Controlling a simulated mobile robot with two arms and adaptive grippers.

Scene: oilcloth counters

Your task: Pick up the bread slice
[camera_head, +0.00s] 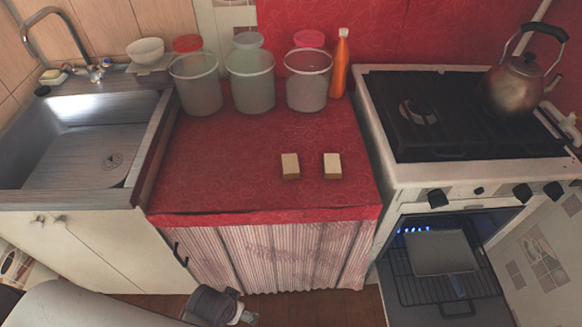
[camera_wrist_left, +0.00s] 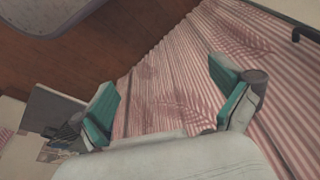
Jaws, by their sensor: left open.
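Two small pale blocks with brownish front faces lie side by side on the red counter; they look like bread slices. One is the left slice (camera_head: 290,165) and the other the right slice (camera_head: 332,165), with a gap between them. My left gripper (camera_head: 238,308) is low at the bottom of the head view, in front of the counter and below its top, well apart from both slices. In the left wrist view my left gripper (camera_wrist_left: 168,92) is open, its teal fingertips wide apart with nothing between them. My right gripper is not in view.
The red counter (camera_head: 225,165) is clear in front and left of the slices. Several lidded containers (camera_head: 251,85) and an orange bottle (camera_head: 340,65) stand at its back. A sink (camera_head: 85,145) is left; a stove with a kettle (camera_head: 515,85) and an open oven (camera_head: 440,265) is right.

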